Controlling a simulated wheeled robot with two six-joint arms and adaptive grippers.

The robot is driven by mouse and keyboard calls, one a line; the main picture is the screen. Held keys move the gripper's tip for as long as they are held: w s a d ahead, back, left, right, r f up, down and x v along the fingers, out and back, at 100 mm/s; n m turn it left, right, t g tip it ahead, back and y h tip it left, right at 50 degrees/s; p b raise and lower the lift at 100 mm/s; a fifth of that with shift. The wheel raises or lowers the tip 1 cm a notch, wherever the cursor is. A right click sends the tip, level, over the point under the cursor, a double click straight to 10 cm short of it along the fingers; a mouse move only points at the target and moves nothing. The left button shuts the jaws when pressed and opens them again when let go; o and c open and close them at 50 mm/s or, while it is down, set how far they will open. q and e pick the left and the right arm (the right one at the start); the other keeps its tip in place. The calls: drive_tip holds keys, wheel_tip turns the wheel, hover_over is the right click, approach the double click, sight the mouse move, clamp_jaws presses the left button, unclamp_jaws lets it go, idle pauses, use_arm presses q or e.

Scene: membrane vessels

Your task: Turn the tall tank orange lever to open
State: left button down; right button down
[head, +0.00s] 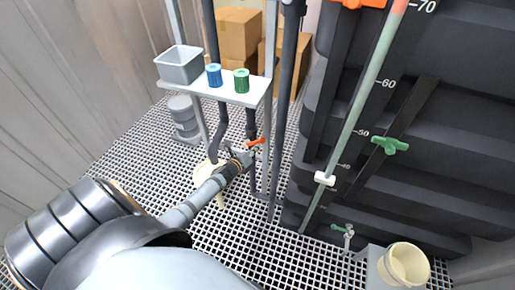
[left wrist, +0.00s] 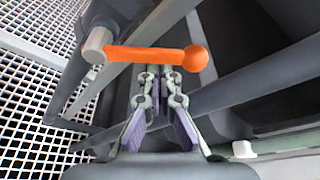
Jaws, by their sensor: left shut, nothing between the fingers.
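The orange lever (head: 256,142) is a small bar on a dark pipe beside the tall dark tank (head: 440,120). In the left wrist view the orange lever (left wrist: 148,54) lies nearly level, with its grey pivot at the left and its round knob at the right. My left gripper (head: 244,157) is just below and left of the lever in the head view. In the left wrist view the fingers of my left gripper (left wrist: 160,72) are together and empty, their tips at the middle of the bar. I cannot tell whether they touch it. My right gripper is not in view.
A white shelf (head: 225,94) holds a grey bin (head: 180,65), a blue jar (head: 214,76) and a green jar (head: 241,81). Upright pipes (head: 284,110) stand close to the lever. A green valve handle (head: 390,145) is on the tank. The grating floor (head: 120,150) is partly clear.

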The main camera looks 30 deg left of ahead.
sight(250, 143)
use_arm(q)
drive_tip(key=n, duration=0.1)
drive_tip(key=a+r+n+t+b, duration=0.1)
drive_tip(key=a+r+n+h+b, duration=0.1)
drive_tip(key=n, duration=0.1)
drive_tip(key=shift+s+a+r, duration=0.15)
drive_tip(key=shift+s+a, duration=0.1)
drive_tip(key=shift+s, duration=0.05)
drive_tip(key=shift+s+a+r+n+t+h+b, duration=0.2)
drive_tip(key=shift+a+n+t+b, duration=0.25)
drive_tip(key=shift+n, duration=0.45)
drive_tip(key=shift+s+a+r+n+t+h+b, duration=0.1)
drive_tip(key=shift+a+r+n+t+b, duration=0.35)
drive_tip(key=shift+n, duration=0.45)
drive_tip(key=shift+a+f, duration=0.1)
